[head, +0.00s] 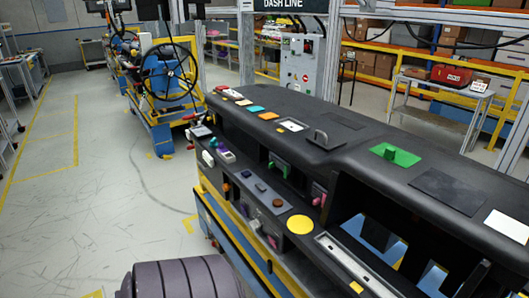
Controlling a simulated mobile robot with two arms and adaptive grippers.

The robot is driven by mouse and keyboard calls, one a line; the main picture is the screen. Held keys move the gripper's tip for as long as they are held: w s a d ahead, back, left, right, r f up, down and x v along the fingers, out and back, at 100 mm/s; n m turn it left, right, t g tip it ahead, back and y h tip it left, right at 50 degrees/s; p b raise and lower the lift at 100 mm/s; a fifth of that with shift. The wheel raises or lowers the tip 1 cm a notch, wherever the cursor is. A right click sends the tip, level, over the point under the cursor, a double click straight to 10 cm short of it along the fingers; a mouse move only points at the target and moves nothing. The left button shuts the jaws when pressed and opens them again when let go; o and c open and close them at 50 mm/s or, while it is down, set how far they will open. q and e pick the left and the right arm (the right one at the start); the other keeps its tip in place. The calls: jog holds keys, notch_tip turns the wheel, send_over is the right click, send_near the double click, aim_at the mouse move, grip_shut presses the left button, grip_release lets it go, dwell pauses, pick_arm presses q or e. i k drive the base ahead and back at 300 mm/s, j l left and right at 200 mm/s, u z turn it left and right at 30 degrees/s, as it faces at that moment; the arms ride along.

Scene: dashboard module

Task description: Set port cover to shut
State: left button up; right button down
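The black dashboard module (370,175) runs from the centre to the lower right on a blue and yellow stand. I cannot tell for sure which part is the port cover. A flat yellow disc (300,225) sits on its lower front ledge. A green plate with a raised green tab (395,154) lies on the top, and a smaller green part (278,165) shows in the front recess. Pink parts (319,194) are beside openings on the front. Whether any cover is open or shut is too small to tell. Neither gripper is in view.
A grey slotted strip (355,264) and open bays are at the module's lower right. A black steering wheel (169,72) on a blue stand is behind left. A grey control box (300,62) and shelves stand at the back. The floor at left is clear.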

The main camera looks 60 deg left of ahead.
aim_at(222, 148)
jog(key=u, duration=1.8)
